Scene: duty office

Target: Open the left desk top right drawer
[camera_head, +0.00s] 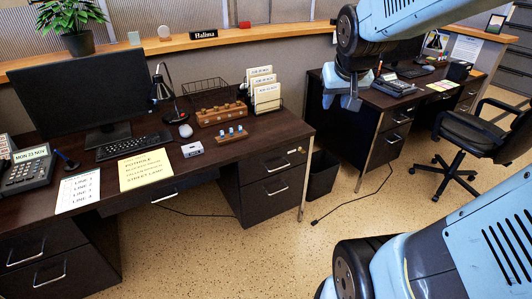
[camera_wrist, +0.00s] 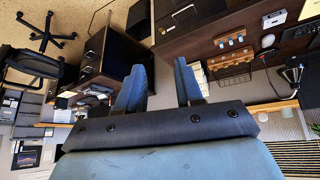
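The left desk (camera_head: 215,157) is dark wood. Its top right drawer (camera_head: 258,169) is on the right pedestal, with a silver bar handle (camera_head: 277,167); it looks shut, flush with the front. A lower drawer (camera_head: 254,197) with its own handle is below it. My gripper (camera_head: 350,103) hangs in the air right of and above this drawer, fingers pointing down, apart from the handle. In the wrist view its two fingers (camera_wrist: 158,82) are spread with nothing between them. That view is upside down and shows the left desk's drawer fronts (camera_wrist: 185,18) at the top.
A black bin (camera_head: 323,175) and a cable stand between the desks. The right desk (camera_head: 361,126) and a black chair (camera_head: 480,133) are at the right. A monitor (camera_head: 82,88), phone (camera_head: 26,170), papers and a file rack (camera_head: 264,90) are on the left desk. Floor before the drawers is open.

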